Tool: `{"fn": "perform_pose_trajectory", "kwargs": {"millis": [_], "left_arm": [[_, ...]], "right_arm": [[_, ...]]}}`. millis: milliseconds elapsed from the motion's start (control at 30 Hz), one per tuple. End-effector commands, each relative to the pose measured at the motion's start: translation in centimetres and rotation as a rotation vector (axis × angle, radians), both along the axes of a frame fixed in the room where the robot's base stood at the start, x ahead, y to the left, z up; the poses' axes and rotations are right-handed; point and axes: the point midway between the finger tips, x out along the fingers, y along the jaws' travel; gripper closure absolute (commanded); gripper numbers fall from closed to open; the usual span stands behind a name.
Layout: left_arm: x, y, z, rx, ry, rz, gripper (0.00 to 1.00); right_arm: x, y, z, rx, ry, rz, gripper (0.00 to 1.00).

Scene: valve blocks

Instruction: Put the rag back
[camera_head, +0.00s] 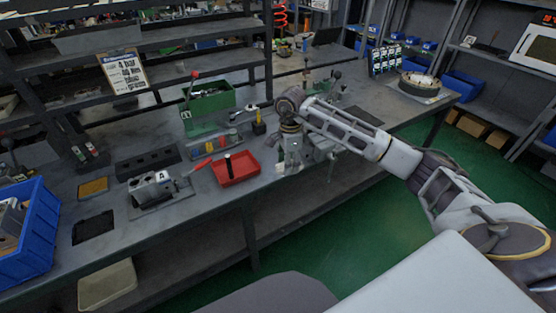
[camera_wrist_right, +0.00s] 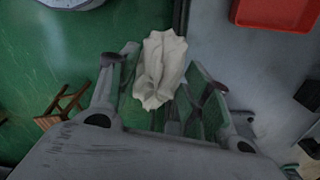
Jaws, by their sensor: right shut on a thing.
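The off-white crumpled rag (camera_wrist_right: 160,68) is held between the fingers of my right gripper (camera_wrist_right: 162,80) in the right wrist view. It hangs above the green floor, just beside the workbench edge. In the head view my right gripper (camera_head: 292,158) is over the bench's front edge, right of the red tray. The rag is hard to make out there. My left gripper is not in view.
The red tray (camera_head: 243,176) with a dark upright piece stands on the workbench (camera_head: 115,212). Left of it are a grey valve block (camera_head: 150,190), a yellow sponge-like pad (camera_head: 93,187), a black mat (camera_head: 93,226) and a blue bin (camera_head: 35,235). A green box (camera_head: 208,103) stands behind.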

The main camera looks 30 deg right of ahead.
Motion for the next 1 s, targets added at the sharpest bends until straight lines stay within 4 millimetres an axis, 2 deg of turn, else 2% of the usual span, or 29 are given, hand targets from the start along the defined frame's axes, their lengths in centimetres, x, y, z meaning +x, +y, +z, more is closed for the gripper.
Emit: {"fn": "perform_pose_trajectory", "kwargs": {"millis": [167,433,700,1000], "left_arm": [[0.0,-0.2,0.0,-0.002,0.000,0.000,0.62],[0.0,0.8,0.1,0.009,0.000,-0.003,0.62],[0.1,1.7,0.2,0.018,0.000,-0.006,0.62],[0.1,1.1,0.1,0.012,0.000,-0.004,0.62]], "right_arm": [[0.0,-0.9,0.4,-0.002,0.002,-0.162,0.70],[0.1,-2.0,0.8,-0.003,0.005,-0.368,0.71],[0.0,-2.6,1.0,-0.006,0.008,-0.482,0.71],[0.0,-2.9,1.1,-0.006,0.009,-0.546,0.71]]}}
